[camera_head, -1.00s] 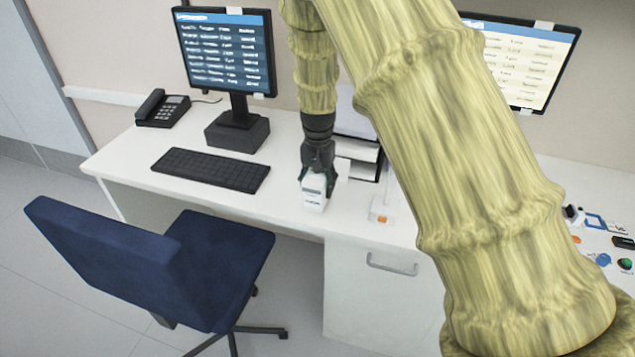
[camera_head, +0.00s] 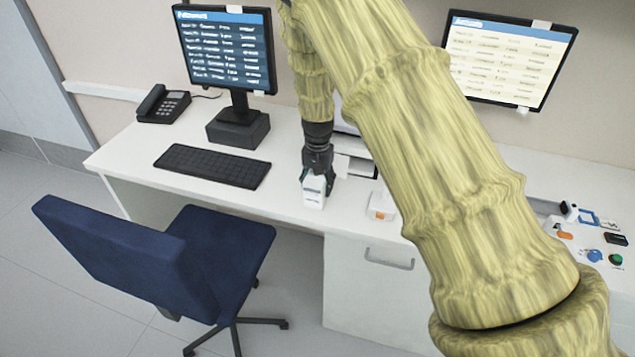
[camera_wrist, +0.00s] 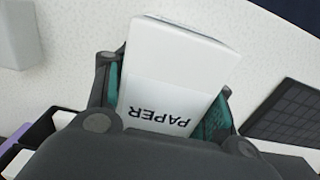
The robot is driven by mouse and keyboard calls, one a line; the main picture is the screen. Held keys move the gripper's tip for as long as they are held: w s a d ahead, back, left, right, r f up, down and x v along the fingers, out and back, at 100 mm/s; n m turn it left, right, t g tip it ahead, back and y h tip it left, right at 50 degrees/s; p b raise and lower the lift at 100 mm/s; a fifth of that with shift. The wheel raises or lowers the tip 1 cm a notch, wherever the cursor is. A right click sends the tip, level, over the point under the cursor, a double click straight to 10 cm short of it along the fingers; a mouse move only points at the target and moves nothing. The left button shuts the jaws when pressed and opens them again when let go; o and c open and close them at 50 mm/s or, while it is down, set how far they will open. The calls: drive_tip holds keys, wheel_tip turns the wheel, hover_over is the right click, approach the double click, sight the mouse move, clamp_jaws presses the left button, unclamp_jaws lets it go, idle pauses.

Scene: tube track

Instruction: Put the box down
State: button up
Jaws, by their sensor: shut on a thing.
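The box (camera_head: 314,191) is small and white with a printed label. In the wrist view the box (camera_wrist: 175,80) shows the word "PAPER" and sits between the two fingers. My gripper (camera_head: 318,176) is shut on it, pointing down over the front part of the white desk (camera_head: 260,200). The box is near the desk's front edge. I cannot tell whether its underside touches the desktop.
A black keyboard (camera_head: 212,166) lies to the left. A paper tray (camera_head: 355,160) stands behind and right of my gripper, and a small white and orange item (camera_head: 381,206) is to the right. A blue chair (camera_head: 215,255) stands in front. Desktop between keyboard and box is clear.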

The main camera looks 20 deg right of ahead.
drive_tip(key=shift+f, duration=0.1)
drive_tip(key=o, duration=1.1)
drive_tip(key=shift+r+b, duration=2.25)
drive_tip(key=shift+r, duration=3.9)
